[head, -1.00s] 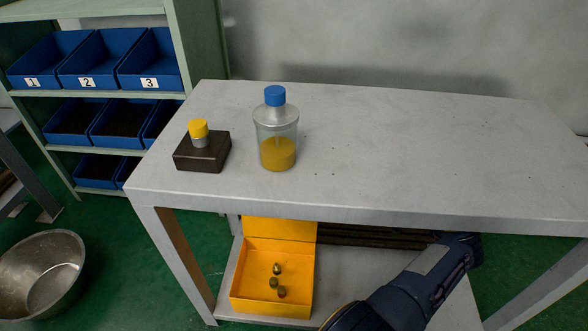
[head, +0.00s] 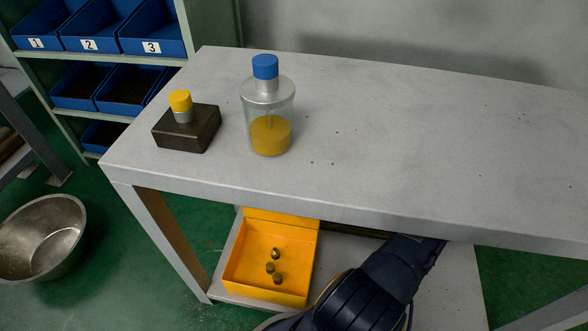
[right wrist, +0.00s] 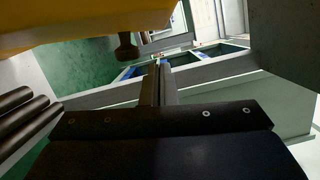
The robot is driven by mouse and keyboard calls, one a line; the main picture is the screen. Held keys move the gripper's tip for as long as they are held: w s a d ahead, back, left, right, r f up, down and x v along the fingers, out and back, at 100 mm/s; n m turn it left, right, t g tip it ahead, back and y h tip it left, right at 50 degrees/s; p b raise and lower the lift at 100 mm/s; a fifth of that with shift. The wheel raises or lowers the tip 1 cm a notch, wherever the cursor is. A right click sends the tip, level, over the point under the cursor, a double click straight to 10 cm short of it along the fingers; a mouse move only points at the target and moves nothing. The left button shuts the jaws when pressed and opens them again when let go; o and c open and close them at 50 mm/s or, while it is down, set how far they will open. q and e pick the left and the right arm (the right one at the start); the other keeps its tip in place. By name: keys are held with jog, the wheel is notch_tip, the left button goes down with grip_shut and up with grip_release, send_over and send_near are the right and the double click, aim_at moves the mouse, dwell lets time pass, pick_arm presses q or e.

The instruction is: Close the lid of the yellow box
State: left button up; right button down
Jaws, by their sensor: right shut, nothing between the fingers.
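The yellow box (head: 247,290) stands open on the lower shelf under the table, with three small metal fittings (head: 270,267) inside. Its lid (head: 282,217) stands up at the back, and its upper part is hidden by the tabletop edge. My right arm comes in to the right of the box and reaches under the tabletop, so its gripper is hidden in the head view. In the right wrist view my right gripper (right wrist: 160,75) is shut and empty. A yellow surface (right wrist: 70,22), likely part of the box or lid, is close above it, apart from the fingertips. My left gripper is not in view.
The grey tabletop (head: 400,150) overhangs the box and my right arm. On it stand a blue-capped bottle (head: 268,110) and a dark block (head: 187,130) with a yellow-topped piece. Dark pipes (right wrist: 25,115) lie close by at left in the right wrist view. A metal bowl (head: 42,240) is on the floor.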

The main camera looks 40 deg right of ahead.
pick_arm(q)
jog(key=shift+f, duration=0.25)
pick_arm(e)
jog(key=shift+s+a+r, duration=0.15)
jog(key=shift+s+a, duration=0.4)
jog(key=shift+s+a+r, duration=0.15)
jog(key=shift+s+a, duration=0.35)
